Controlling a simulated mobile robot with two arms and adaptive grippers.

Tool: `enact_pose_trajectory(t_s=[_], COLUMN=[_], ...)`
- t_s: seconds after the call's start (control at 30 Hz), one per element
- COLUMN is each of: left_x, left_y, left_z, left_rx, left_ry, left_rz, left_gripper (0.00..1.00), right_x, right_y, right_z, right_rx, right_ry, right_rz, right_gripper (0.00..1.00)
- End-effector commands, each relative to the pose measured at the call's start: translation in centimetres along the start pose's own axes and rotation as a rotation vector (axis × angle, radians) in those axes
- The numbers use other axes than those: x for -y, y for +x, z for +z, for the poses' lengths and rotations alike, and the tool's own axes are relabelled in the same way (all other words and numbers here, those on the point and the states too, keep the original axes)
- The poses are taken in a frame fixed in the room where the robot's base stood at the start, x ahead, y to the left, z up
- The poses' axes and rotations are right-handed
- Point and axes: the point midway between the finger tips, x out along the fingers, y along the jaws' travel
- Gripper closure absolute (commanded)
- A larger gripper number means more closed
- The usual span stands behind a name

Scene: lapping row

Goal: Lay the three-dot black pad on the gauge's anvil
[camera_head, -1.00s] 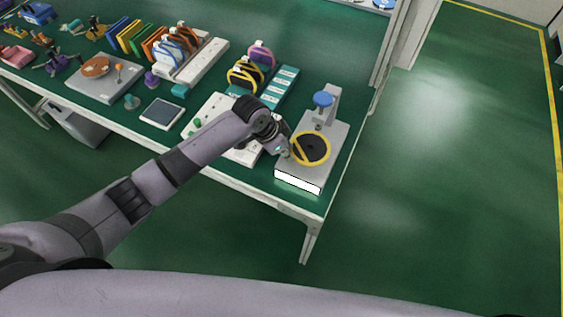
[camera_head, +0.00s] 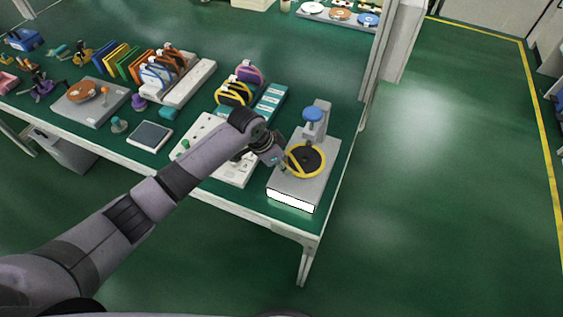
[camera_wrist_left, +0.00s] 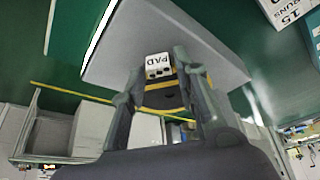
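The black pad (camera_head: 305,161) is a round dark disc with a yellow rim. It is at the gauge's (camera_head: 304,186) anvil, below the blue-knobbed spindle. Whether it rests fully on the anvil or hangs just above it cannot be told. My left gripper (camera_head: 284,164) reaches it from the left. In the left wrist view, the fingers of the left gripper (camera_wrist_left: 158,78) are closed on the pad's near edge. A white tag (camera_wrist_left: 158,65) marked PAD with dark dots shows between them. The anvil is hidden under the pad. My right gripper is not in view.
A rack (camera_head: 265,106) with yellow-rimmed and purple pads stands left of the gauge, behind a white board (camera_head: 238,174). A white rack of colored plates (camera_head: 189,82) is farther left. The table's right edge is close beside the gauge, with open floor beyond.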

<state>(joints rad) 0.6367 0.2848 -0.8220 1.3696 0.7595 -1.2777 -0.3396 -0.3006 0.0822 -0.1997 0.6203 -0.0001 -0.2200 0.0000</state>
Motion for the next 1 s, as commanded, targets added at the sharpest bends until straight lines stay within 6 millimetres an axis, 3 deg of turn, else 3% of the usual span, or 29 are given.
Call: enact_pose_trajectory(t_s=[0.2,0.57,0.67,1.0], left_x=[0.0,0.0,0.0,0.1], left_y=[0.0,-0.4,-1.6,-8.7], left_z=[0.0,0.0,-0.1,0.0], left_rx=[0.0,0.0,-0.002,-0.002], left_ry=[0.0,0.0,0.001,0.002], left_rz=[0.0,0.0,0.0,-0.002], left_gripper=[0.56,0.56,0.56,0.56], right_x=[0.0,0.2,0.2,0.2], right_y=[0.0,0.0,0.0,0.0], right_z=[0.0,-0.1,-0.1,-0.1], right_rx=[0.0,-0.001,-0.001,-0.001], right_ry=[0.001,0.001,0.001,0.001], right_rz=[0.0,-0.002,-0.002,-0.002], right_gripper=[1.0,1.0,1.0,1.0])
